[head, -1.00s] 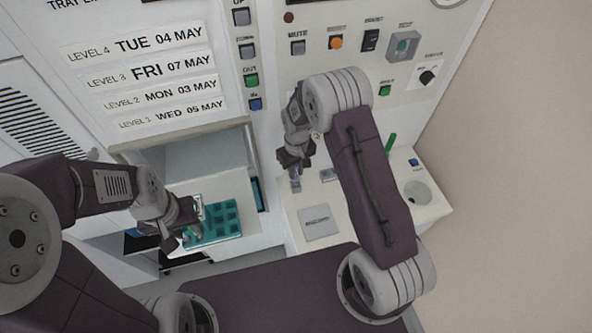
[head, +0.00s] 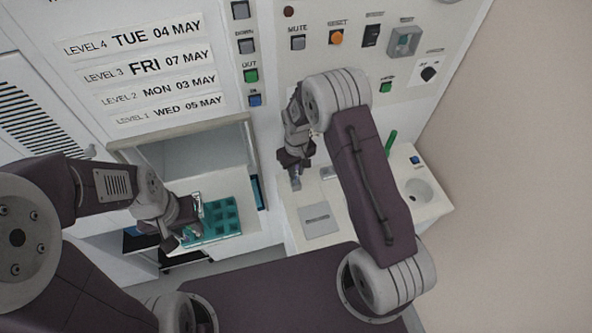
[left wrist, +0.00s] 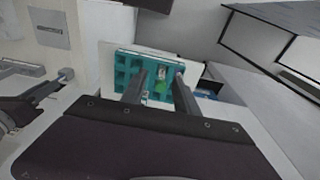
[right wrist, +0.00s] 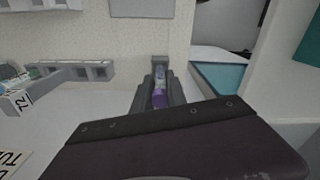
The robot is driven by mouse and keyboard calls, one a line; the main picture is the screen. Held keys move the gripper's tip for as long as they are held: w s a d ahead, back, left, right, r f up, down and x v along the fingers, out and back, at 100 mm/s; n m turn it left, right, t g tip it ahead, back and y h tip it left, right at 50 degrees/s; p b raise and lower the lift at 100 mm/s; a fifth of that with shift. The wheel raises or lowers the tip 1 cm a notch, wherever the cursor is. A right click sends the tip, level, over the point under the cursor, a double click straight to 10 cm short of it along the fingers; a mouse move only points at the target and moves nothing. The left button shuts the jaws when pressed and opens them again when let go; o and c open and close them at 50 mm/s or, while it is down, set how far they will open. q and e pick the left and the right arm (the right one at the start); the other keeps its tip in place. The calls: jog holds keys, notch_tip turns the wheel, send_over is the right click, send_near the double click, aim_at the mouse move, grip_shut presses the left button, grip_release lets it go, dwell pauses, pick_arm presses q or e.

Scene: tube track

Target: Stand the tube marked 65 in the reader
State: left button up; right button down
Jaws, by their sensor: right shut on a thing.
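My right gripper (head: 296,170) is over the white counter and is shut on a tube (right wrist: 160,88) with a purple part towards the gripper. No number on this tube is readable. A small grey block (right wrist: 160,63) stands directly beyond the fingertips in the right wrist view; I cannot tell whether the tube touches it or whether it is the reader. The rack also shows in the left wrist view (left wrist: 122,78).
The rack sits in an open bay at the left of the counter. A flat grey plate (head: 320,222) lies before my right gripper. A green stick (head: 391,140) and a round recess (head: 418,190) are to the right. Grey slotted blocks (right wrist: 90,70) line the wall.

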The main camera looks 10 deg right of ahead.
jog(key=shift+f+b, duration=0.3)
jog(key=shift+f, duration=0.25)
jog(key=c, duration=1.3)
grip_release()
jog(key=shift+o, duration=0.2)
jog(key=shift+r, duration=0.1)
notch_tip(320, 180, up, 9)
jog(key=shift+s+f+b, duration=0.1)
jog(key=shift+f+b, duration=0.1)
jog(key=shift+b, duration=0.95)
jog(key=shift+r, duration=0.2)
